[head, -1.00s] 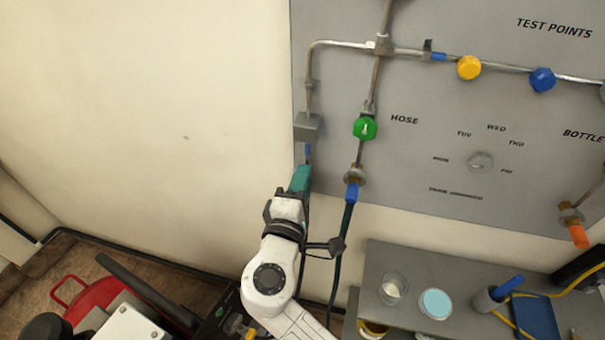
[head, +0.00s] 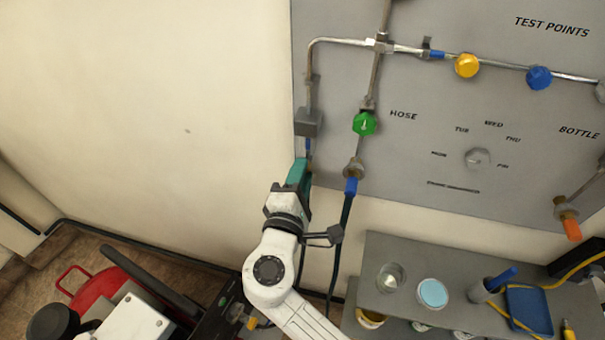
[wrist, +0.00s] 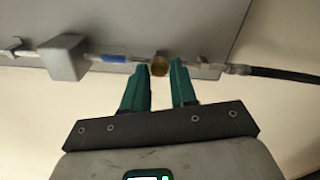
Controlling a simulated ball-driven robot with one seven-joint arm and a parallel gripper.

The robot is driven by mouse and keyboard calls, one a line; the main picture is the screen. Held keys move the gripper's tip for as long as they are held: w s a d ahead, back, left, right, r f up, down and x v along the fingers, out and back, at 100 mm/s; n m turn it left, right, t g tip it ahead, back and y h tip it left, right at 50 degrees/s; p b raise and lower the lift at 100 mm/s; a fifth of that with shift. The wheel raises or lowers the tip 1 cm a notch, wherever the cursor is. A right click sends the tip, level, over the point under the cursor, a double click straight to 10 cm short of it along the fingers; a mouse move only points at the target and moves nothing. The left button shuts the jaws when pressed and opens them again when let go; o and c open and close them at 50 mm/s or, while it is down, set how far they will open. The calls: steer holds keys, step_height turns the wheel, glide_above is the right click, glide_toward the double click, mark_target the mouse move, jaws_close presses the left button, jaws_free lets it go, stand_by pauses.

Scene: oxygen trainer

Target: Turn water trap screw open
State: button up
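The water trap is a grey box (head: 308,122) at the left edge of the panel, with a blue band (head: 308,146) below it. In the wrist view the box (wrist: 63,58) is at the left, then the blue band (wrist: 114,58). A round brass screw (wrist: 159,65) follows on the same line. My gripper (wrist: 160,66) is open, its teal fingers on either side of the screw, which appears nearer the left finger. I cannot tell whether they touch. In the head view my gripper (head: 300,170) hides most of the screw.
A green knob (head: 364,124) and a dark hose with a blue fitting (head: 351,186) are close on the right. A grey bench (head: 380,248) with a glass and a light-blue-topped container stands lower right. The wall (head: 150,120) to the left is bare.

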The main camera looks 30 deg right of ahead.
steer(key=o, duration=0.3)
steer(key=b+v, duration=0.2)
steer(key=v, duration=0.8)
steer(key=shift+s+a+b, duration=0.2)
steer(key=shift+s+b, duration=0.1)
